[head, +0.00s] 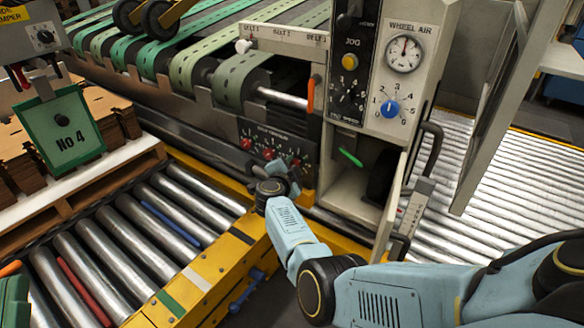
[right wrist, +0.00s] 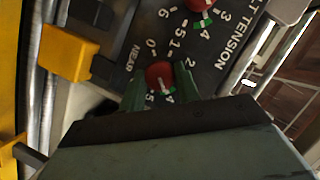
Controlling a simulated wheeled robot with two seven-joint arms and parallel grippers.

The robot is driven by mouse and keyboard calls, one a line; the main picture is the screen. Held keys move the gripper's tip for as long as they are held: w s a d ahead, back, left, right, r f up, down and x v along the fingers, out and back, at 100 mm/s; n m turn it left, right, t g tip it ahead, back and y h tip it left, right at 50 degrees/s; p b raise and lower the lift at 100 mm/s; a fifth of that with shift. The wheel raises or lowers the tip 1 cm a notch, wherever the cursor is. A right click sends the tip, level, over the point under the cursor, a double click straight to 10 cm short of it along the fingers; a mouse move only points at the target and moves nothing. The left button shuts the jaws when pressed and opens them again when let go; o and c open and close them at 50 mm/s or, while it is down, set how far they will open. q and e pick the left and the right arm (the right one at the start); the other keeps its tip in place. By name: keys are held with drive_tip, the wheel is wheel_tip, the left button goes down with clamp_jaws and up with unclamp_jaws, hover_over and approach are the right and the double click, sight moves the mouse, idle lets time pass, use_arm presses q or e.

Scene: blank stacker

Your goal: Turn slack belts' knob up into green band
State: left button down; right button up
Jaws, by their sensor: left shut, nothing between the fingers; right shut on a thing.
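The belt tension panel (head: 262,134) has red knobs in a row, including a left knob (head: 247,143) and a middle knob (head: 268,154). My right gripper (head: 292,166) is at the panel's right end. In the right wrist view, its dark green fingers (right wrist: 160,82) are shut on the red knob (right wrist: 159,72) by the label NEAR. That knob's pale pointer faces the bottom of the picture, close to a green mark near the 4; the fingers partly hide the scale. Another red knob (right wrist: 203,4) with a green band (right wrist: 207,22) is above.
A yellow block (right wrist: 70,52) stands left of the panel. The wheel air gauge (head: 404,53) and blue knob (head: 390,108) are on the cabinet, above an open compartment. A yellow rail (head: 205,262) and rollers lie below. The green No 4 stand (head: 65,130) is at left.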

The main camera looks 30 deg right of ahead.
drive_tip(key=o, duration=1)
drive_tip(key=shift+c, duration=0.2)
use_arm(q)
drive_tip(key=a+f+g+y+p, duration=0.35)
drive_tip(key=f+g, duration=0.65)
drive_tip(key=f, duration=0.4)
drive_tip(key=s+a+f+n+g+y+p, duration=0.1)
drive_tip(key=s+a+f+g+p, duration=0.3)
drive_tip(key=s+f+g, duration=0.4)
drive_tip(key=s+y, duration=0.1)
drive_tip(key=s, duration=0.3)
drive_tip(key=shift+a+f+g, duration=0.3)
drive_tip(key=shift+a+f, duration=0.05)
drive_tip(key=shift+a, duration=0.05)
use_arm(e)
drive_tip(key=v, duration=1.3)
drive_tip(key=shift+a, duration=0.2)
use_arm(q)
drive_tip(key=shift+y, duration=0.25)
use_arm(e)
drive_tip(key=shift+s, duration=0.1)
